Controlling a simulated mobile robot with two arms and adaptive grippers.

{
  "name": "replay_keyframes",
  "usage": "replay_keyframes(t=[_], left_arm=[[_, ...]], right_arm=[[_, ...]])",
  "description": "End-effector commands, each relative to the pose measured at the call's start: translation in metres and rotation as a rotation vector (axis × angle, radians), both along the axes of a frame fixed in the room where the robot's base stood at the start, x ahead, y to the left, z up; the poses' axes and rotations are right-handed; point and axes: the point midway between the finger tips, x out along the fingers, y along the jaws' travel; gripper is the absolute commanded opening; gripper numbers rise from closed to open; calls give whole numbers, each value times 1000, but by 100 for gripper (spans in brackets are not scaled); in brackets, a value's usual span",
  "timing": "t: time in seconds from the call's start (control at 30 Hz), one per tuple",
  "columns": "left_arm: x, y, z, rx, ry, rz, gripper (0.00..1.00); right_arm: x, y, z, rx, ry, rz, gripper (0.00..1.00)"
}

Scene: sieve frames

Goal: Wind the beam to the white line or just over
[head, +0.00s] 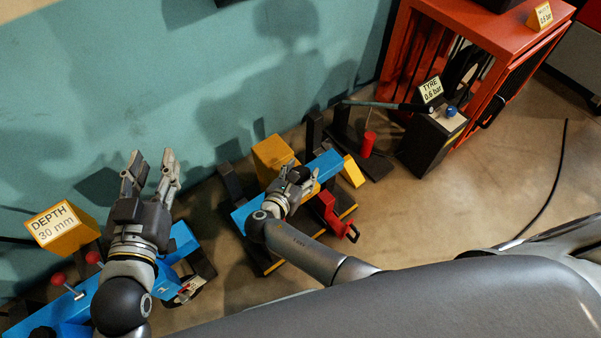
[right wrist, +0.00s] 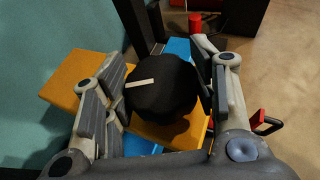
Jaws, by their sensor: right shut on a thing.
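My right gripper (head: 300,180) is over the blue machine (head: 247,218) in the middle of the head view. In the right wrist view, its fingers (right wrist: 160,90) are shut on a round black knob (right wrist: 165,95), one pad on each side. The knob has a short white bar (right wrist: 140,83) on its top, pointing to the left finger. No beam or scale with a white line can be made out, and my gripper and arm hide part of the machine. My left gripper (head: 152,170) is open and empty, raised above the left blue bench (head: 180,243).
A yellow box (head: 272,153) stands behind the knob, and a red handle (head: 335,215) juts out in front. A yellow "DEPTH 30 mm" sign (head: 55,222) is at left. A dark tyre gauge box (head: 432,138) and an orange cabinet (head: 480,30) stand right. The floor at right is clear except for a cable (head: 555,185).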

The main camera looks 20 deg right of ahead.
Motion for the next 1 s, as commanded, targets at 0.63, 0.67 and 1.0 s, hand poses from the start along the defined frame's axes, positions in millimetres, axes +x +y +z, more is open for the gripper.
replay_keyframes(t=[0.63, 0.67, 1.0], left_arm=[[0, 0, 0, 1, 3, 0, 40], [0, 0, 0, 0, 2, 0, 40], [0, 0, 0, 0, 1, 0, 40]], right_arm=[[1, -2, 0, 0, -3, -32, 62], [1, -2, 0, 0, -3, -32, 66], [1, -1, 0, 0, -1, -30, 75]])
